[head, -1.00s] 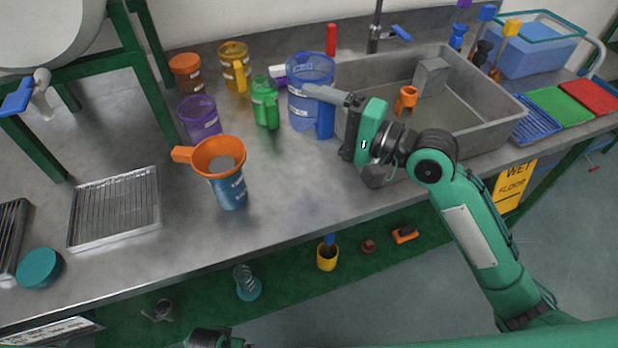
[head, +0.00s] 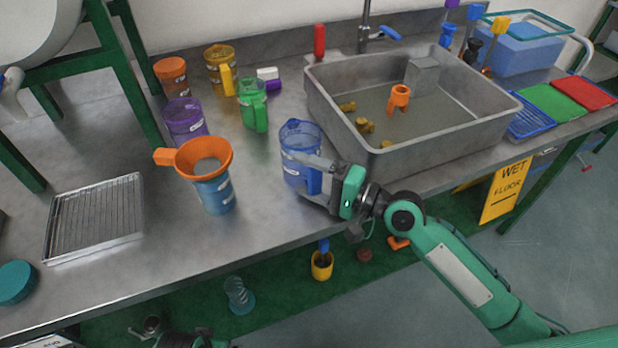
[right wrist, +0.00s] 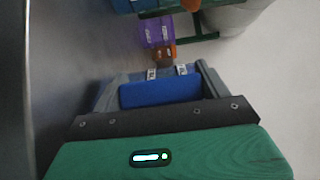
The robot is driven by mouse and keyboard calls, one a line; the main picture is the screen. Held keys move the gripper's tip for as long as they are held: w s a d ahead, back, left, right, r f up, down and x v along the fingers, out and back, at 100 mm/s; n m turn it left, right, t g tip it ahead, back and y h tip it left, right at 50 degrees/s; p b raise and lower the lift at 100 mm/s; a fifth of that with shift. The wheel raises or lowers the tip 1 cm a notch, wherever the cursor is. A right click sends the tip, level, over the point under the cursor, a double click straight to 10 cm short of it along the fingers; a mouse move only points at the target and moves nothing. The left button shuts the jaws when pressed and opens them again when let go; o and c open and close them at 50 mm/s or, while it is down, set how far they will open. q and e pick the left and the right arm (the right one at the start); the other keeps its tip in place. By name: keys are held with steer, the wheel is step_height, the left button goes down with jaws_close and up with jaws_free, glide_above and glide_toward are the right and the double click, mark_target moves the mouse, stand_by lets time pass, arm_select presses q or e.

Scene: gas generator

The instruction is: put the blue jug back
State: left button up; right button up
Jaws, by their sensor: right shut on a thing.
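The blue jug (head: 300,140) is a clear blue measuring jug, upright beside the sink's left wall, near the front of the counter. My right gripper (head: 322,180) is shut on its blue handle, on the jug's front right side. In the right wrist view the blue handle (right wrist: 160,92) shows between the fingers. I cannot tell whether the jug's base touches the counter. A dark part of my left arm (head: 165,332) shows at the bottom edge; its jaws cannot be made out.
A blue cup with an orange funnel (head: 205,160) stands left of the jug. Green (head: 252,105), purple (head: 185,122), yellow (head: 220,62) and orange (head: 170,75) jugs stand behind. The sink (head: 455,130) is right.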

mark_target(318, 182)
steer(key=o, duration=1)
steer(key=shift+f, duration=0.1)
steer(key=shift+o, duration=0.8)
arm_select(q)
steer(key=shift+r, duration=0.25)
arm_select(e)
steer(key=shift+r, duration=0.25)
steer(key=v, duration=0.3)
steer(key=shift+s+d+f+b, duration=0.15)
steer(key=shift+f+b, duration=0.1)
steer(key=shift+b, duration=0.15)
steer(key=b+v, duration=0.2)
steer(key=v, duration=0.5)
steer(key=shift+b, duration=0.3)
arm_select(q)
step_height(318, 182, up, 8)
steer(key=s+t, duration=0.1)
steer(key=shift+s+a+f, duration=0.15)
steer(key=shift+a+f, duration=0.05)
arm_select(e)
steer(key=shift+v, duration=0.8)
